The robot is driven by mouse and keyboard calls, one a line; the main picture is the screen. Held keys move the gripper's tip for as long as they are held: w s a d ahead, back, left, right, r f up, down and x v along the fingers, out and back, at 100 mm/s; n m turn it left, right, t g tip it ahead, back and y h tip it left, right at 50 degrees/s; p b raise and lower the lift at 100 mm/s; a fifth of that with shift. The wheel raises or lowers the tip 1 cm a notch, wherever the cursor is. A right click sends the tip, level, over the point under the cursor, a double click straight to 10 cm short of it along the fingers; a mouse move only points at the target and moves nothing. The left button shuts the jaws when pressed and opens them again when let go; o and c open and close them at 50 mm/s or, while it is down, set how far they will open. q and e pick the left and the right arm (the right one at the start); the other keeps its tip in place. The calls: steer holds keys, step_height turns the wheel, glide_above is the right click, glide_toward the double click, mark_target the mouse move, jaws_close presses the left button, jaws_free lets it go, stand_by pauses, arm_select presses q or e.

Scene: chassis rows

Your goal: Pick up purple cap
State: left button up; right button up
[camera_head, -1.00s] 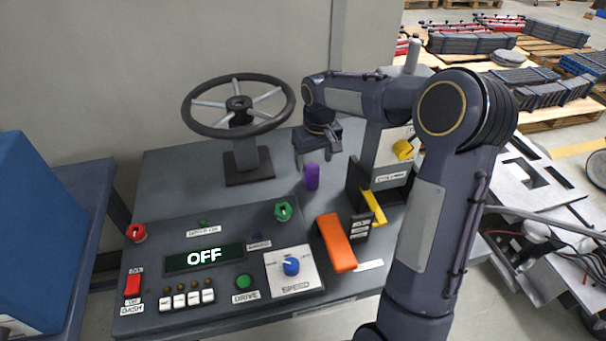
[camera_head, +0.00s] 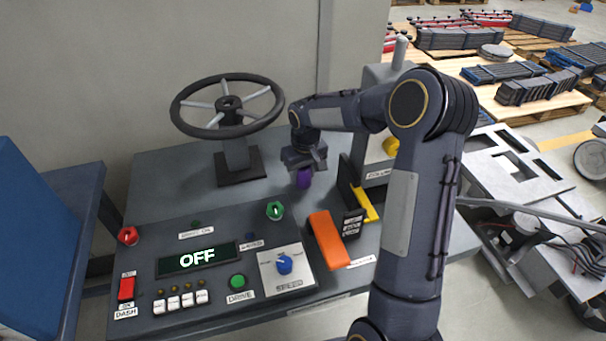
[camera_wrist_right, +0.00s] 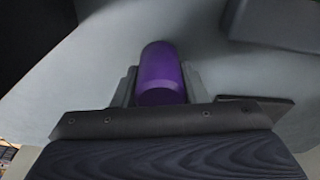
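The purple cap (camera_head: 303,180) stands upright on the grey console top (camera_head: 180,160), between the steering wheel and the yellow-edged bracket. My right gripper (camera_head: 305,168) is down over it, and its fingers hide the cap's upper part in the head view. In the right wrist view the purple cap (camera_wrist_right: 161,74) lies between the two fingers of the right gripper (camera_wrist_right: 158,85), one on each side. The fingers look open around it; whether either touches it is hard to tell. My left gripper is not in view.
The steering wheel (camera_head: 228,105) stands left of the gripper. A yellow-edged dark bracket (camera_head: 366,205) and an orange pedal (camera_head: 328,238) are close on the right and front. The control panel (camera_head: 210,262) with knobs and buttons is in front.

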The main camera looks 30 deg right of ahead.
steer(key=c, duration=0.3)
steer(key=shift+r, duration=0.15)
steer(key=shift+r, duration=0.65)
steer(key=s+a+r+p, duration=0.1)
steer(key=s+a+r, duration=0.1)
steer(key=s+r, duration=0.2)
steer(key=s+a+r+p, duration=0.2)
steer(key=s+r, duration=0.2)
steer(key=r, duration=0.4)
steer(key=s+a+r+p, duration=0.1)
steer(key=s+a+r, duration=0.1)
steer(key=s+r, duration=0.2)
steer(key=shift+s+a+r+p, duration=0.1)
steer(key=shift+s+r+p, duration=0.1)
steer(key=shift+r, duration=0.3)
steer(key=shift+s+r+p, duration=0.1)
steer(key=shift+r+p, duration=0.1)
steer(key=shift+r, duration=0.3)
